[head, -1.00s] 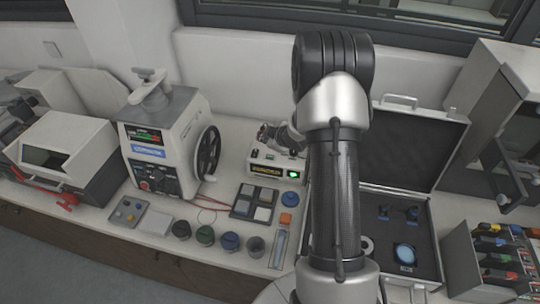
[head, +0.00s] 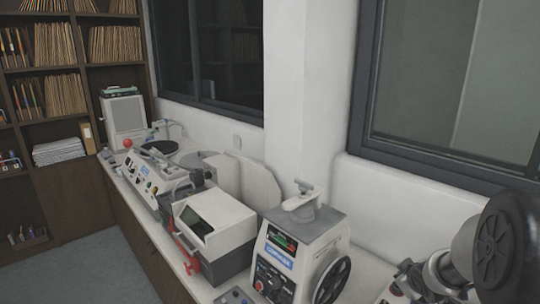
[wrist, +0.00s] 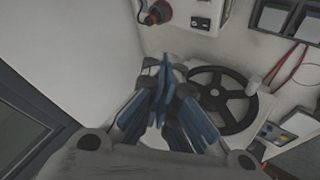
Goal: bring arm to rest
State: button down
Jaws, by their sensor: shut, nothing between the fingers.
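My gripper (wrist: 164,68) shows in the wrist view with its blue-padded fingers drawn together and nothing between them. It is above the bench beside the black handwheel (wrist: 222,98) of the mounting press; I cannot tell the exact gap. In the head view my arm enters at the lower right, to the right of the press (head: 296,248) and its handwheel (head: 332,283). The fingertips cannot be made out there.
A white box machine with a red lever (head: 212,230) stands left of the press, and more equipment (head: 155,180) lines the bench. Shelves (head: 55,90) stand at the far left. The wall and window (head: 450,90) are close behind. A white unit (wrist: 208,14) shows in the wrist view.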

jog(key=s+a+r+m+g+b, duration=0.15)
jog(key=s+a+r, duration=0.25)
jog(key=s+a, duration=0.5)
jog(key=s+a+r+m+g+b, duration=0.1)
jog(key=s+a+r+m+b, duration=0.3)
jog(key=s+a, duration=0.55)
jog(key=s+a+f+y, duration=0.1)
jog(key=s+a+y, duration=0.2)
jog(key=s, duration=0.9)
jog(key=shift+s+a+g, duration=0.35)
jog(key=shift+s+a, duration=0.05)
jog(key=shift+a, duration=0.45)
jog(key=shift+f, duration=0.1)
